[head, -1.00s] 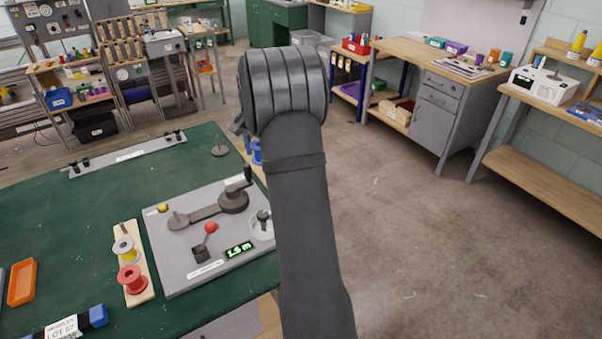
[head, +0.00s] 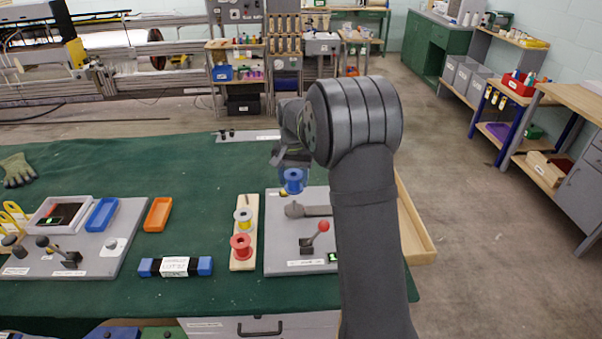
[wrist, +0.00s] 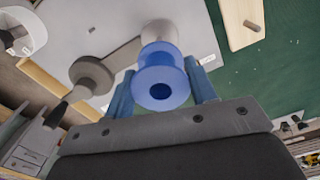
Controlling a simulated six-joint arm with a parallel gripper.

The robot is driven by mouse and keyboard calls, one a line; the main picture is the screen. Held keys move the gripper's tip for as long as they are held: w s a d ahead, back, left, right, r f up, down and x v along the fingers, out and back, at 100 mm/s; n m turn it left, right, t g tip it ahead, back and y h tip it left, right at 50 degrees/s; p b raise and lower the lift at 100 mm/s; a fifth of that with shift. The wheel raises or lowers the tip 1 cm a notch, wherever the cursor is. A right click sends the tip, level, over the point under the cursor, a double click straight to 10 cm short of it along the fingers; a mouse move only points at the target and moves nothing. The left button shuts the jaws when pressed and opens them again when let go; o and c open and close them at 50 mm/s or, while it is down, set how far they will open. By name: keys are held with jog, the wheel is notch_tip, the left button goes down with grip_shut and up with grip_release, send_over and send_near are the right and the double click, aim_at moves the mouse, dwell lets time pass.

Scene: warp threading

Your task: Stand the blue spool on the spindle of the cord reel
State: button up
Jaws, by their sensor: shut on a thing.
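The blue spool (head: 293,181) is held at the end of my gripper (head: 291,168), above the back left of the grey cord reel plate (head: 285,257). In the wrist view the spool (wrist: 162,84) sits between the two blue fingers (wrist: 162,92), its bore facing the camera. The reel's grey arm (head: 315,211) shows just below the spool in the head view; in the wrist view its crank disc (wrist: 92,75) is left of the spool. The spindle is hidden. I cannot tell how far the spool is from it. A pale round shape lies just beyond the spool.
A wooden rack (head: 247,204) with a yellow spool (head: 243,215) and a red spool (head: 241,240) stands left of the reel plate. A red-knobbed lever (head: 323,226) rises from the plate. An orange tray (head: 158,214) lies farther left. Green table is clear behind the rack.

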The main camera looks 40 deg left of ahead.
jog(key=shift+f, duration=3.6)
jog(key=shift+f, duration=0.7)
jog(key=o, duration=0.9)
jog(key=shift+o, duration=0.2)
notch_tip(320, 180, up, 17)
jog(key=shift+r, duration=0.2)
jog(key=shift+f, duration=0.1)
notch_tip(320, 180, down, 17)
jog(key=shift+f, duration=0.1)
